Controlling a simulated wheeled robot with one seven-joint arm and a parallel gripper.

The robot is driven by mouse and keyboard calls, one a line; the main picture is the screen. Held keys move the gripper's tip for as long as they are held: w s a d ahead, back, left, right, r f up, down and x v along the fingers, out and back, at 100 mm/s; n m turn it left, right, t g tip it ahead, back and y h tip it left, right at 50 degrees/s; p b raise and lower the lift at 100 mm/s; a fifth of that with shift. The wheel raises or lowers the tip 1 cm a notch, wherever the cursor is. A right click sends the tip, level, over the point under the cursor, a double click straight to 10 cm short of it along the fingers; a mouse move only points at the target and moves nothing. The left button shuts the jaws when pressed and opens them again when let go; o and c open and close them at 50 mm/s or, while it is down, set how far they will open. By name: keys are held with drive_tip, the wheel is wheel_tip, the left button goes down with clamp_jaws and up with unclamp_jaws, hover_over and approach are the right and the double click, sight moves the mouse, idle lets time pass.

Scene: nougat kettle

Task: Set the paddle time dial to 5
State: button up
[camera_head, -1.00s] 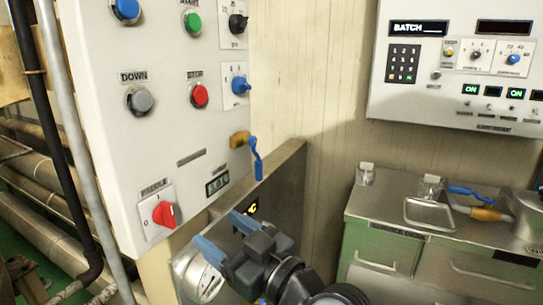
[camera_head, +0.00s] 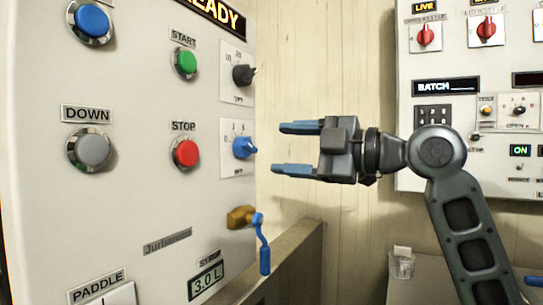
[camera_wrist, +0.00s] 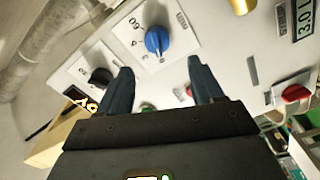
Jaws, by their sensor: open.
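A blue dial (camera_head: 245,147) with a printed number scale is on the right part of the white control panel (camera_head: 130,205). Its label is too small to read, so I cannot confirm that it is the paddle time dial. The blue dial also shows in the wrist view (camera_wrist: 157,40), just beyond the fingertips and between them. My gripper (camera_head: 288,149) is open and empty, with blue fingers pointing left at the blue dial's height. It is apart from the dial. A black dial (camera_head: 243,75) sits above the blue one and also shows in the wrist view (camera_wrist: 100,76).
Below the blue dial, a brass valve with a blue lever (camera_head: 264,245) sticks out from the panel. A green START button (camera_head: 185,63) and a red STOP button (camera_head: 185,153) are to the left. A second panel (camera_head: 465,150) hangs behind my arm.

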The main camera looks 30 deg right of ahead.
sight(251, 147)
drive_tip(key=shift+p+x, duration=0.35)
drive_tip(key=shift+x, duration=3.45)
drive_tip(key=shift+w+d, duration=0.1)
drive_tip(key=shift+d, duration=0.05)
drive_tip(key=c, duration=1)
